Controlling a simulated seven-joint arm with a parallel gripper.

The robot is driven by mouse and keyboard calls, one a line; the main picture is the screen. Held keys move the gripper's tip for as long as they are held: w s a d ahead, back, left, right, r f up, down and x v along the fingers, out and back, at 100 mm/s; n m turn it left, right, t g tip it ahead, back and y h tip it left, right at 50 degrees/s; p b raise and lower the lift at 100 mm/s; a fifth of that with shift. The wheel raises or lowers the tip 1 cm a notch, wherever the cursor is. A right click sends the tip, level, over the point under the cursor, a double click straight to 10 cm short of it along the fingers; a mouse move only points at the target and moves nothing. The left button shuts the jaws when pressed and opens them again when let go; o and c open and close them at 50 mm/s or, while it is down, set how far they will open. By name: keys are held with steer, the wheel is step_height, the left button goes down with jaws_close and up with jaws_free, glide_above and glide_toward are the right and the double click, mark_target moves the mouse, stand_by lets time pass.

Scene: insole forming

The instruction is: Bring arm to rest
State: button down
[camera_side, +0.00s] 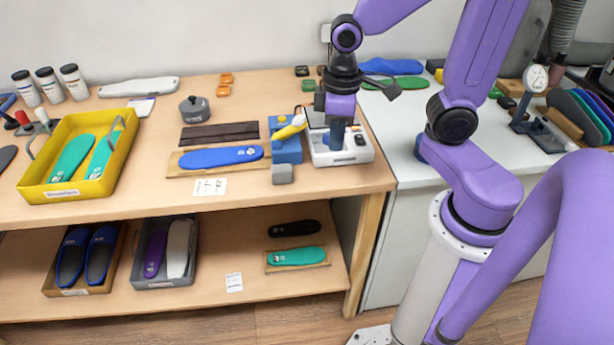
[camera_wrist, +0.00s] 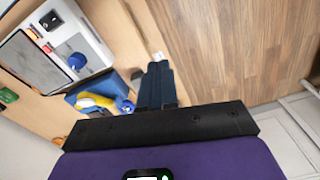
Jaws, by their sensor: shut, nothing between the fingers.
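My gripper (camera_side: 337,138) hangs from my purple arm at the right part of the wooden table (camera_side: 352,190), pointing down. In the side view its fingers are in front of a white device (camera_side: 325,157); I cannot tell their exact height. In the wrist view the dark fingers of my gripper (camera_wrist: 157,75) are together, with nothing seen between them. The white device (camera_wrist: 62,50) lies to their upper left there. A blue block with a yellow-handled tool (camera_wrist: 95,101) is just left of the fingers.
The blue block (camera_side: 285,150) and a small grey block (camera_side: 283,174) stand left of my gripper. A blue insole (camera_side: 221,157) lies on a wooden board. A yellow tray (camera_side: 31,183) with green insoles is at left. A white counter (camera_side: 412,175) adjoins at right.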

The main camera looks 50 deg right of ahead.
steer(key=s+a+r+n, duration=0.1)
steer(key=s+n, duration=0.5)
steer(key=s, duration=0.6)
steer(key=shift+a, duration=0.45)
stand_by(0.9)
